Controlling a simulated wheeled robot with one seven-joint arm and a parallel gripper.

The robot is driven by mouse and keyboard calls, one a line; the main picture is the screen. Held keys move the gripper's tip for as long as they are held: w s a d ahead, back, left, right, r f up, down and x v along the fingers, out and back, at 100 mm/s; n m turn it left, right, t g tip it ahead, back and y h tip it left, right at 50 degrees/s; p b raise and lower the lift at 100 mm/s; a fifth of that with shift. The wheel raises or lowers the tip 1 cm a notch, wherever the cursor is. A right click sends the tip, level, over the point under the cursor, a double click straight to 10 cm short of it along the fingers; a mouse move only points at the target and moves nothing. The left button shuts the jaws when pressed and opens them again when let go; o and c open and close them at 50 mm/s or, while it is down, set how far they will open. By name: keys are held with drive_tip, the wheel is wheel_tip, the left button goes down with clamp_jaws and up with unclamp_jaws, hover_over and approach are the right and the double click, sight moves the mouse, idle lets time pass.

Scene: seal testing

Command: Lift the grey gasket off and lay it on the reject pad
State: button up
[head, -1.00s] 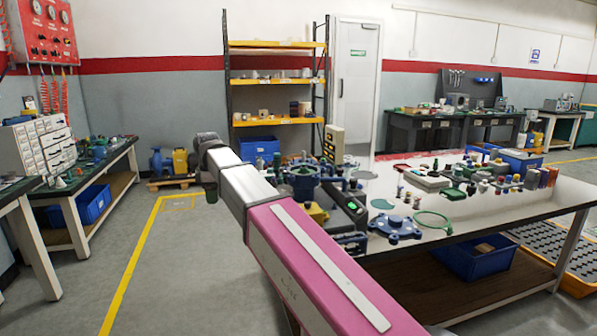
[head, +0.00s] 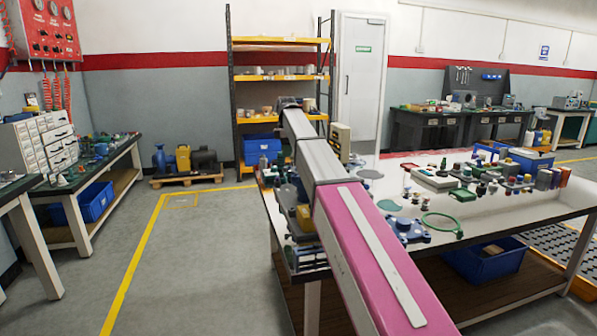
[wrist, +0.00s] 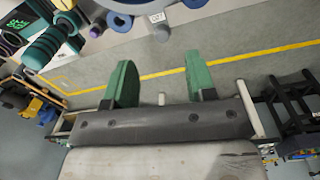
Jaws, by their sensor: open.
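My gripper (wrist: 160,78) is open and empty in the wrist view, its two green finger pads apart with only floor between them. In the head view my arm reaches over the table's left end and hides much of the test fixture (head: 304,217). The wrist view shows blue fixture parts (wrist: 118,20) at its top edge, beyond the fingertips and apart from them. I cannot make out the grey gasket for certain; it may be hidden behind my arm or out of frame. Flat discs, one grey-green (head: 370,174) and one green (head: 389,205), lie on the table; I cannot tell whether either is the reject pad.
The white table (head: 500,222) holds a blue flange (head: 408,230), a green ring (head: 442,224) and several small parts. A green-handled part (wrist: 45,45) and a lit display (wrist: 15,25) are at upper left in the wrist view. Open floor lies left of the table.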

drive_tip(key=f, duration=0.7)
drive_tip(key=shift+a+f, duration=0.15)
drive_tip(key=shift+a, duration=0.2)
clamp_jaws()
